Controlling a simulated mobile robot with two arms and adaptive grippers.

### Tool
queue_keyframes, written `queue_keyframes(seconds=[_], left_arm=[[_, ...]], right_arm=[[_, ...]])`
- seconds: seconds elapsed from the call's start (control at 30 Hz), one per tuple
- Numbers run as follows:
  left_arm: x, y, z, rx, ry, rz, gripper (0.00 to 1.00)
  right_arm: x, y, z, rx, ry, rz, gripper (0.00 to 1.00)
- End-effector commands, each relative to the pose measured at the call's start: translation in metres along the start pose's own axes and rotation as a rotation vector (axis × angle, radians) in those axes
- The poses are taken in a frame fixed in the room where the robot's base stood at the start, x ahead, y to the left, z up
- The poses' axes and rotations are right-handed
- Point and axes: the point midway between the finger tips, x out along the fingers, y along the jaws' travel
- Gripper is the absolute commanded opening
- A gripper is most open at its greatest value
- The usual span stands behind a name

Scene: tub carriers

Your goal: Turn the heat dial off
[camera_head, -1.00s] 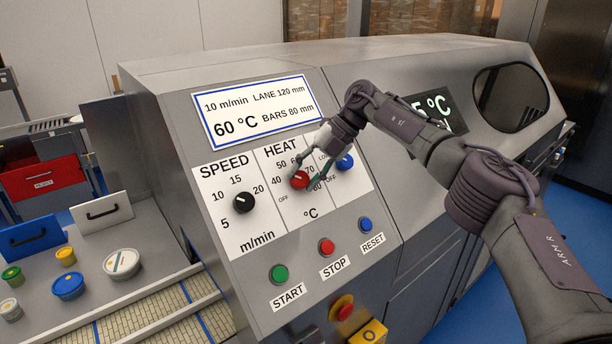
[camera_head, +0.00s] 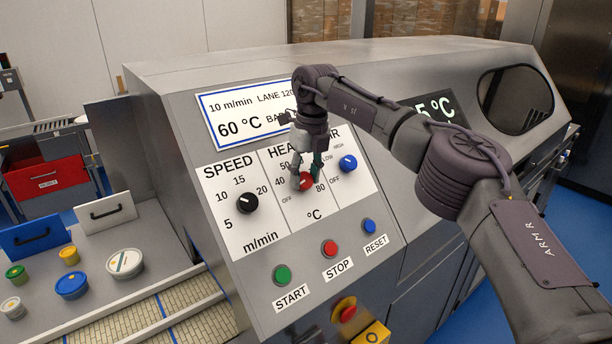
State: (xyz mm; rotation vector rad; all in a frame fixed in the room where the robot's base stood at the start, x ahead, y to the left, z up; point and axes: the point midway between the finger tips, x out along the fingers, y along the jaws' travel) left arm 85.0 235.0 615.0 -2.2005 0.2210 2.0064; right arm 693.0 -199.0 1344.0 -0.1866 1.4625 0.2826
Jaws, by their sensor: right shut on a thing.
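The red heat dial (camera_head: 306,183) sits in the middle of the white control panel, on a scale with OFF at its lower left, 40 and 50 on the left and 80 at its right. My right gripper (camera_head: 303,180) is shut on the dial, its fingers on either side of it. The gripper and wrist cover much of the dial and the upper part of its scale, so I cannot tell where the pointer stands. My left gripper is not in view.
The black speed dial (camera_head: 247,203) is left of the heat dial and the blue air dial (camera_head: 348,163) is close on its right. Below are the green start (camera_head: 282,274), red stop (camera_head: 330,248) and blue reset (camera_head: 369,226) buttons. Several tubs stand at left.

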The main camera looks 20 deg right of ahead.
Motion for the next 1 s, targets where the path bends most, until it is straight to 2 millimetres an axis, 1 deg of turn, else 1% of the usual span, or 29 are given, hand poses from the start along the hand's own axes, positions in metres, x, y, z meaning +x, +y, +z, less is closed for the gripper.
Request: queue_keyframes(seconds=[0.03,0.33,0.87,0.9,0.97,1.0], left_arm=[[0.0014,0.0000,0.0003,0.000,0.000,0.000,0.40],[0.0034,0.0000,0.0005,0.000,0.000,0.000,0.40],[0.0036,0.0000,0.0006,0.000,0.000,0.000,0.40],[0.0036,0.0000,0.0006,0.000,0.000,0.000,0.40],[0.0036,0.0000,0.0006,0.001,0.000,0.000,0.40],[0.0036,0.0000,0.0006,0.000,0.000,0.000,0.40]], right_arm=[[0.0024,0.0010,-0.0008,-0.023,0.004,-0.020,0.07],[0.0029,0.0019,-0.0011,-0.106,0.005,-0.094,0.07],[0.0031,0.0022,-0.0012,-0.127,0.006,-0.111,0.07],[0.0031,0.0022,-0.0012,-0.127,0.006,-0.111,0.44],[0.0031,0.0023,-0.0012,-0.127,0.006,-0.110,0.54],[0.0028,0.0022,-0.0011,-0.126,0.006,-0.110,0.60]])
